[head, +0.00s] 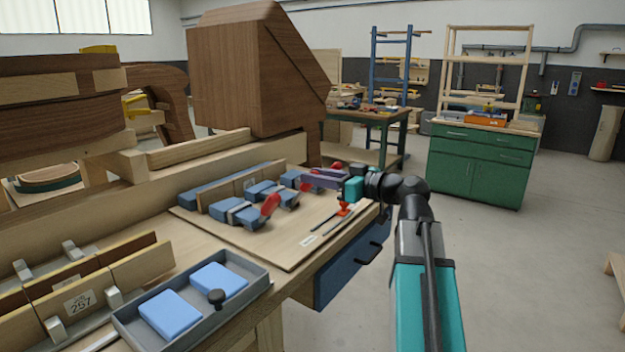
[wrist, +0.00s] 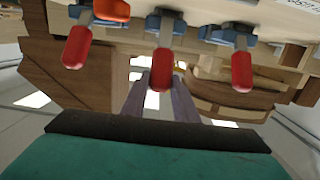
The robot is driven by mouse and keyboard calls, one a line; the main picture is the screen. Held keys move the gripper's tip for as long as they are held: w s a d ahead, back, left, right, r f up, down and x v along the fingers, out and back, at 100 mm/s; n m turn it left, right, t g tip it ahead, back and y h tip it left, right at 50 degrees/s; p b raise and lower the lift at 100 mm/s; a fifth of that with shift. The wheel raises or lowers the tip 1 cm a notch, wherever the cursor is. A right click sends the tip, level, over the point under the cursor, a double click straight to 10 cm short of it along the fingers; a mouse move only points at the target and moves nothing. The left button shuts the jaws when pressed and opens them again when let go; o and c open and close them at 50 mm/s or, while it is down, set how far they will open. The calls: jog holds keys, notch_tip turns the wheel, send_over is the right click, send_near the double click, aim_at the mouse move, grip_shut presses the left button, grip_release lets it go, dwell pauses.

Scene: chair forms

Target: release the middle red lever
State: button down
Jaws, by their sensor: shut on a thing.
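Three blue clamps with red levers stand in a row on a wooden board (head: 290,246). The middle red lever (head: 304,187) shows at the fingertips of my gripper (head: 314,179). In the wrist view the middle red lever (wrist: 159,66) points down between the two grey-purple fingers of my gripper (wrist: 160,82), which are shut on its end. The near red lever (head: 270,203) and the far red lever (head: 337,165) are free of the gripper. In the wrist view the other levers hang at the left (wrist: 76,46) and right (wrist: 241,71). The fingers partly hide the clamps behind them in the head view.
A grey tray (head: 128,317) with blue pads (head: 218,280) lies on the bench at the front. A small red-orange piece (head: 344,208) sits on the board below my gripper. A large brown wooden form (head: 240,80) rises behind the clamps.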

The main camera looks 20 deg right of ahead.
jog(key=shift+s+f, duration=0.15)
jog(key=shift+f, duration=0.25)
jog(key=c, duration=1.7)
grip_release()
jog(key=shift+c, duration=0.2)
jog(key=o, duration=0.3)
jog(key=shift+s+d+r, duration=0.1)
jog(key=shift+s, duration=0.05)
jog(key=shift+o, duration=0.2)
jog(key=shift+r, duration=0.15)
jog(key=f+v, duration=0.1)
jog(key=v, duration=1.2)
jog(key=shift+s+r, duration=0.25)
jog(key=shift+r, duration=0.3)
jog(key=shift+d, duration=0.15)
